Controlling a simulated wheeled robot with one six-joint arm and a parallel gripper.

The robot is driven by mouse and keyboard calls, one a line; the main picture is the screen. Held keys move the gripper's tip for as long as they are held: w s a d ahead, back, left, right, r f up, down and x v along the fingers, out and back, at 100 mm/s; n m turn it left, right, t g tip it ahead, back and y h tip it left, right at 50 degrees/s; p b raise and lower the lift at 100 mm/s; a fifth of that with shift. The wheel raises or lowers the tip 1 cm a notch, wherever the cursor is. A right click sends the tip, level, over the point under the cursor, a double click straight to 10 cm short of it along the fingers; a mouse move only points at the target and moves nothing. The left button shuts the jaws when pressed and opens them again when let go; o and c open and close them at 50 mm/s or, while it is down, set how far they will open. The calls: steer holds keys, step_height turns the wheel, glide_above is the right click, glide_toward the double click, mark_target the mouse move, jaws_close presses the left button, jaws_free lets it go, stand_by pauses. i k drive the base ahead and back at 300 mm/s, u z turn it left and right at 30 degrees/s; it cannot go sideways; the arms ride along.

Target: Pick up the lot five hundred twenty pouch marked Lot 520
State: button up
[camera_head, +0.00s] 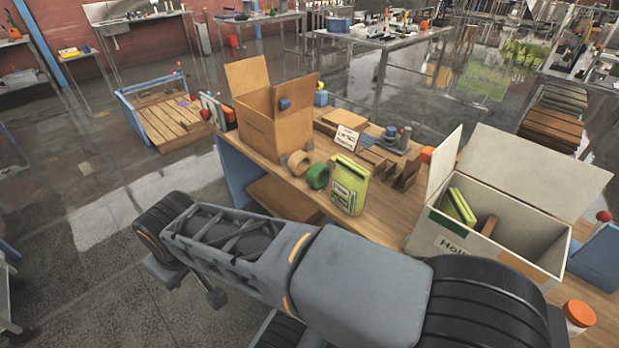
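A yellow-green pouch (350,186) stands upright on the wooden workbench (390,225), near its front edge. It has a pale label area low on its front, and the lettering is too small to read as a lot number. More yellow-green items that look like pouches (458,206) stand inside the open white box (505,228) to the right; their markings cannot be read. My arm crosses the foreground in front of the bench. My gripper cannot be made out in this view.
An open cardboard box (272,127) stands left on the bench. A green tape roll (318,176) and a brown roll (299,162) sit close left of the pouch. A small white sign (346,139) and brown blocks (405,173) are behind it. An orange-lidded jar (578,316) is at lower right.

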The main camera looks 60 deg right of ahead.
mark_target(350, 184)
steer(key=z, duration=0.25)
steer(key=i, duration=0.95)
steer(key=z, duration=1.4)
steer(key=i, duration=0.7)
steer(key=z, duration=0.65)
